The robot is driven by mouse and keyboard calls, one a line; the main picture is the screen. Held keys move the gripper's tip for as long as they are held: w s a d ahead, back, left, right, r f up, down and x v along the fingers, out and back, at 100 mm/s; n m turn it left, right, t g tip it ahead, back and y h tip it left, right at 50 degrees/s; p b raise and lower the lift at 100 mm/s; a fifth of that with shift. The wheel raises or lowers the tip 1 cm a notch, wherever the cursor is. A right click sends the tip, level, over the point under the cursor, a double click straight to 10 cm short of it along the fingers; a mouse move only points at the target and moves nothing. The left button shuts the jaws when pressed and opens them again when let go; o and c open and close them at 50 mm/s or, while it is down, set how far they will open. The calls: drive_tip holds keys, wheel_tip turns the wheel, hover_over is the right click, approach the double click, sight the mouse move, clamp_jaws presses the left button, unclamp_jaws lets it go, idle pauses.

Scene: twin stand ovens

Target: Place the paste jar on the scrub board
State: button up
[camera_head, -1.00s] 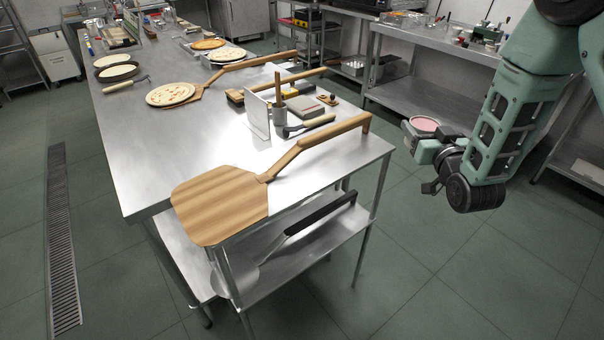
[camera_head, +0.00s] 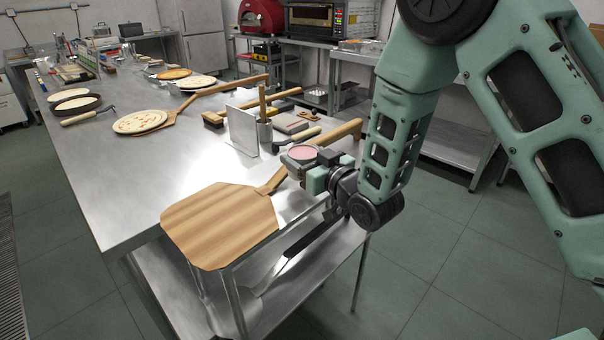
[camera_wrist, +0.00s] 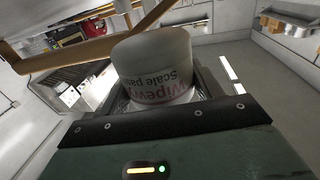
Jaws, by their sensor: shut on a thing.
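In the head view my gripper is in front of the near right part of the steel table, beside the long peel handle. A flat grey slab (camera_head: 290,123), which may be the scrub board, lies on the table beyond the jar. I cannot tell for sure that it is the board.
An upright metal plate (camera_head: 242,130) and a holder (camera_head: 265,132) with a wooden handle stand left of the slab. A wooden peel (camera_head: 220,225) overhangs the near table edge. Brushes and pizzas lie farther back. Bare steel (camera_head: 165,165) shows at the table's middle left.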

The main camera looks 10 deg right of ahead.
drive_tip(key=shift+f, duration=2.15)
drive_tip(key=shift+f, duration=0.15)
drive_tip(key=o, duration=1.1)
drive_tip(key=shift+o, duration=0.2)
